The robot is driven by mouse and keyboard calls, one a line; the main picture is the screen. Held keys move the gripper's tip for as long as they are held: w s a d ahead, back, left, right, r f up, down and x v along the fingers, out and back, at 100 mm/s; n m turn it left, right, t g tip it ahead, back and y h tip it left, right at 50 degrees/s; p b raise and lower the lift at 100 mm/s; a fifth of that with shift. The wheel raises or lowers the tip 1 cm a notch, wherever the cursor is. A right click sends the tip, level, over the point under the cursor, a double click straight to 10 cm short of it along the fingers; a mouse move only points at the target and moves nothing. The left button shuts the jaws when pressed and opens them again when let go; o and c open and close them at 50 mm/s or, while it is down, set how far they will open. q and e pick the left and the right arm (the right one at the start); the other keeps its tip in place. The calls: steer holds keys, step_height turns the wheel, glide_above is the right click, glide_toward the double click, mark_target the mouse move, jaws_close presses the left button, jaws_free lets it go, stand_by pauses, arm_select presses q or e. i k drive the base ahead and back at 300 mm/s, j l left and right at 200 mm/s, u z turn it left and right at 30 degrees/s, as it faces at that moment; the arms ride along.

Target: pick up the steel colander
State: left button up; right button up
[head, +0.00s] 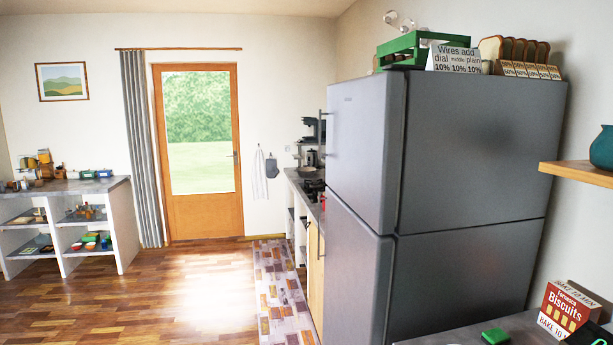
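I cannot make out a steel colander in the head view. A small metallic item (311,158) stands on the far counter beyond the fridge, too small to identify. Part of that counter is hidden behind the fridge. Neither of my grippers is in view.
A large grey fridge (470,150) fills the right, with a green crate (412,46) on top. A near counter (465,335) at bottom right holds a biscuit box (568,310) and green block (495,336). Shelving (122,222) stands far left.

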mark_target(306, 173)
steer(key=i+j+u, duration=0.1)
steer(key=i+u, duration=0.2)
steer(key=i, duration=0.4)
steer(key=i+u, duration=0.15)
steer(key=i, duration=4.45)
steer(key=i+j+z, duration=0.1)
steer(key=i, duration=1.2)
steer(key=i+j+z, duration=0.1)
steer(key=i+z, duration=0.35)
steer(key=i+j+z, duration=0.3)
steer(key=i+z, duration=0.2)
steer(key=i+j+z, duration=0.65)
steer(key=j+z, duration=0.25)
steer(key=j, duration=0.15)
